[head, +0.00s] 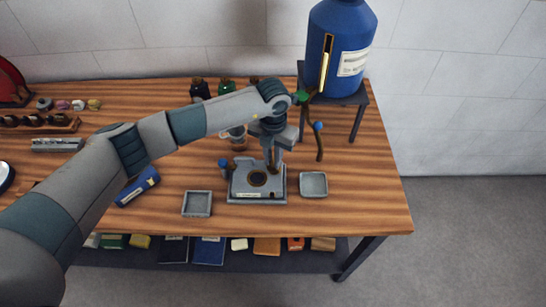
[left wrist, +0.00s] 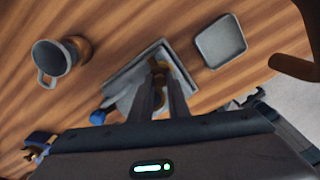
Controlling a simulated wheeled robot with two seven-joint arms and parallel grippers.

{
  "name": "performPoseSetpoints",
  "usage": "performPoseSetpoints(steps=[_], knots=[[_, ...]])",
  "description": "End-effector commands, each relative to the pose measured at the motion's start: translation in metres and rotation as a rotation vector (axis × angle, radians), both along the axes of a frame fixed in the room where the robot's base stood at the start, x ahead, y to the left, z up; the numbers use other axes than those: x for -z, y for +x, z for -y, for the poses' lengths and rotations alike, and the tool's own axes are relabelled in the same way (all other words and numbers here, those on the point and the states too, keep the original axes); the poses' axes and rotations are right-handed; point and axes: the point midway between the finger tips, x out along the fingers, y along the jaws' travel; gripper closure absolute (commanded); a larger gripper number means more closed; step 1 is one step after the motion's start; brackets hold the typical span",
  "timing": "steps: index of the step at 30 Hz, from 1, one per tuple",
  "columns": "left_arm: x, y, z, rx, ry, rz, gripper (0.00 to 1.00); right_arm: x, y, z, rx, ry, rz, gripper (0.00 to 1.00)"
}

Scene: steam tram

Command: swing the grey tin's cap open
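The grey tin (head: 243,187) stands on the wooden table in the head view, with a pale label on its front and a dark ring with a hole on top. It also shows in the left wrist view (left wrist: 122,92), partly behind my fingers. My left gripper (head: 272,163) points down over the tin's back right part. In the left wrist view its two fingers (left wrist: 159,82) stand a little apart, with a brass-brown piece at their tips. I cannot tell whether they grip it. I cannot make out the cap clearly. My right gripper is not in view.
A square grey tray (head: 314,184) lies right of the tin, another (head: 197,204) to its left. A metal mug (left wrist: 52,60) stands behind left. A blue bottle (head: 342,45) is on a stand (head: 357,97) at the back right. A blue can (head: 137,186) lies at left.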

Motion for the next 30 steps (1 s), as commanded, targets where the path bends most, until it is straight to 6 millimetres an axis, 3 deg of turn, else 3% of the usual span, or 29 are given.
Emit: performPoseSetpoints(steps=[10, 17, 30], knots=[[0.001, 0.0, 0.0, 0.007, 0.0, 0.001, 1.0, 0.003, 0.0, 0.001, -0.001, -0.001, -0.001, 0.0], [0.003, 0.001, -0.002, 0.059, -0.001, 0.003, 1.0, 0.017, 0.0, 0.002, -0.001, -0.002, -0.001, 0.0], [0.008, 0.005, -0.01, 0.33, 0.001, 0.005, 1.0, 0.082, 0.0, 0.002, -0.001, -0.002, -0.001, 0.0]])
